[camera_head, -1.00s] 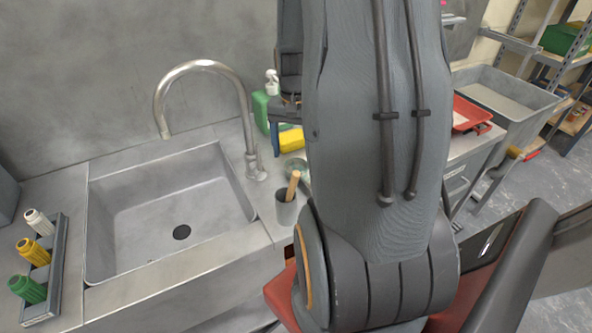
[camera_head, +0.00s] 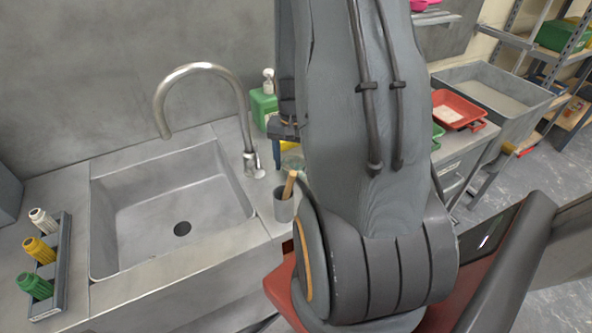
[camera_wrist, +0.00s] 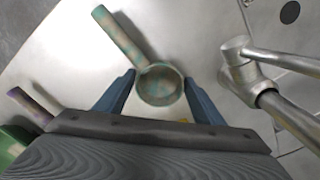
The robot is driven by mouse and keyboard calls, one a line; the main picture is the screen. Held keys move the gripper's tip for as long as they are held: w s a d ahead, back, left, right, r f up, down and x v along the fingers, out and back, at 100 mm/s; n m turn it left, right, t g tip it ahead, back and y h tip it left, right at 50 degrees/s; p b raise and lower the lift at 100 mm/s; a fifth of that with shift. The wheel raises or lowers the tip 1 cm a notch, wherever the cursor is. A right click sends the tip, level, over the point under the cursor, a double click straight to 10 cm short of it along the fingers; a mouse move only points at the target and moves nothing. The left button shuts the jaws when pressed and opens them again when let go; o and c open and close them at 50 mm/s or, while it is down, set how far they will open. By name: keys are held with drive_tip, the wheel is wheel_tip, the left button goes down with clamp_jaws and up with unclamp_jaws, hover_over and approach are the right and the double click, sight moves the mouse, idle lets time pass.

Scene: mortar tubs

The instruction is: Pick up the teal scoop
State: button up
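The teal scoop (camera_wrist: 160,86), with brownish patches, lies on the metal counter in the wrist view. Its round bowl is between the fingertips of my gripper (camera_wrist: 159,78), and its handle points to the upper left. The two blue fingers are wide apart, with a gap on each side of the bowl. In the head view my gripper (camera_head: 284,138) is over the counter behind the grey cup, and the scoop (camera_head: 292,161) shows only in part beside my arm.
The tap (camera_head: 247,130) and sink (camera_head: 175,200) are left of my gripper. A grey cup with a wooden handle (camera_head: 285,208) stands in front. A red tray (camera_head: 458,108) is to the right; a bottle rack (camera_head: 50,272) is far left.

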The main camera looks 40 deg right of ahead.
drive_tip(key=c, duration=0.8)
drive_tip(key=shift+r, duration=0.1)
drive_tip(key=shift+r+b, duration=1.25)
drive_tip(key=shift+r, duration=3.7)
